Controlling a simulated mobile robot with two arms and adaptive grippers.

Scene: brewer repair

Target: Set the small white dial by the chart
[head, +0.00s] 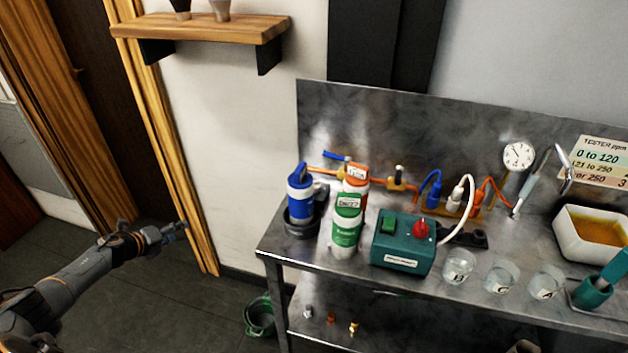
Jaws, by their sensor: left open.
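A chart (600,163) on the steel back panel at the far right reads "TESTER ppm" above rows such as "0 to 120" and "over 250"; its right side is cut off. A round white dial with dark marks (518,155) is on the panel left of the chart. I cannot tell whether it is the small white dial of the task; no other clear dial shows. My left gripper (180,230) is open and empty, over the floor left of the bench, well away from both. My right gripper is out of view.
The steel bench (298,249) holds a blue-topped cartridge (300,190), a green-and-white bottle (346,225), a green box with a red knob (403,243), labelled glasses (458,266) and a white tub (590,235). A green bucket (259,316) stands below. Floor around my left gripper is free.

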